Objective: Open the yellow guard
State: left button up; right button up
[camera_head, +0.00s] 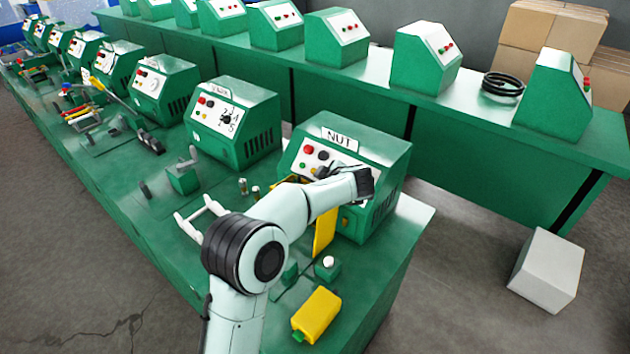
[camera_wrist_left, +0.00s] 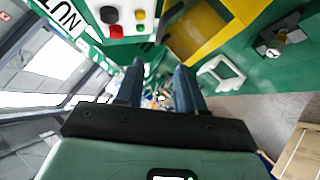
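The yellow guard (camera_head: 324,232) is on the front of the green machine (camera_head: 372,150) labelled NUT. My arm hides part of it in the head view, so I cannot tell how far it is swung. Its yellow frame also shows at the top of the left wrist view (camera_wrist_left: 228,38). My left gripper (camera_head: 325,172) is close to the machine's front, by the button panel and the guard's upper part. In the left wrist view its two dark fingers (camera_wrist_left: 160,75) are apart with nothing seen between them. I cannot tell if they touch the guard. My right gripper is not in view.
Red and black buttons (camera_wrist_left: 112,22) sit beside the guard. A yellow container (camera_head: 317,315) and a small green box with a white button (camera_head: 327,268) are on the bench in front. More green machines (camera_head: 233,120) line the bench. A pale box (camera_head: 548,270) is on the floor.

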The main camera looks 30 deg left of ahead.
pick_arm(q)
jog(key=shift+v, duration=1.6)
jog(key=shift+w, duration=0.1)
